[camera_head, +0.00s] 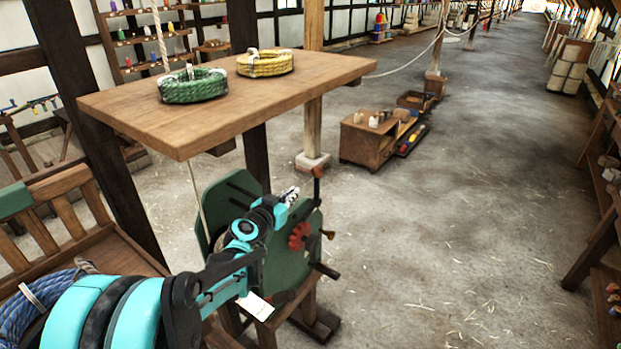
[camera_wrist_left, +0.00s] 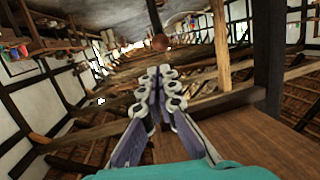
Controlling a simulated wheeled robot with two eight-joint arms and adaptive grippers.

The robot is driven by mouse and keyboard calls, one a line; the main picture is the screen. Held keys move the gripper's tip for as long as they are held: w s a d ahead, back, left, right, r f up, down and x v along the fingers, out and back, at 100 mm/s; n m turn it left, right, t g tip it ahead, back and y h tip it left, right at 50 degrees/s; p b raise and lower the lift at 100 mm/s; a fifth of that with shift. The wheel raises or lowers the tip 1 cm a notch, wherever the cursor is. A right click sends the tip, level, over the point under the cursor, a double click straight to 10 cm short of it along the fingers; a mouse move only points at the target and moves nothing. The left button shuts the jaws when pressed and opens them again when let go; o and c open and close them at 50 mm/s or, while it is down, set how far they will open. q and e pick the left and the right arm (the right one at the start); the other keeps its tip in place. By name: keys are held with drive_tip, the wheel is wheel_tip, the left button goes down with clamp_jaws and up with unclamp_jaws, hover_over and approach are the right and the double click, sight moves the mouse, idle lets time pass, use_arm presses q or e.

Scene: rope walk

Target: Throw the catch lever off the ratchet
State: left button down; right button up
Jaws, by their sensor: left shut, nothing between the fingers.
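A green-plated machine (camera_head: 283,262) stands on a wooden stand below the table top. A red toothed wheel (camera_head: 300,236), which looks like the ratchet, sits on its face. A dark upright lever (camera_head: 317,188) with a reddish-brown knob rises at its upper right and looks like the catch lever. My left gripper (camera_head: 291,194) is at the machine's upper edge, just left of the lever. In the left wrist view its fingers (camera_wrist_left: 160,82) are shut and empty, with a round brown knob (camera_wrist_left: 160,42) just beyond the tips. Contact cannot be told. My right gripper is out of view.
A wooden table top (camera_head: 225,98) overhangs behind the machine, with green (camera_head: 193,86) and yellow (camera_head: 265,63) rope coils on it. A slatted bench (camera_head: 75,235) stands left with blue rope. A low wooden box (camera_head: 367,140) stands beyond.

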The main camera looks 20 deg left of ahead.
sight(315, 174)
use_arm(q)
drive_tip(key=b+x, duration=0.1)
drive_tip(key=x, duration=1.3)
drive_tip(key=shift+b, duration=0.35)
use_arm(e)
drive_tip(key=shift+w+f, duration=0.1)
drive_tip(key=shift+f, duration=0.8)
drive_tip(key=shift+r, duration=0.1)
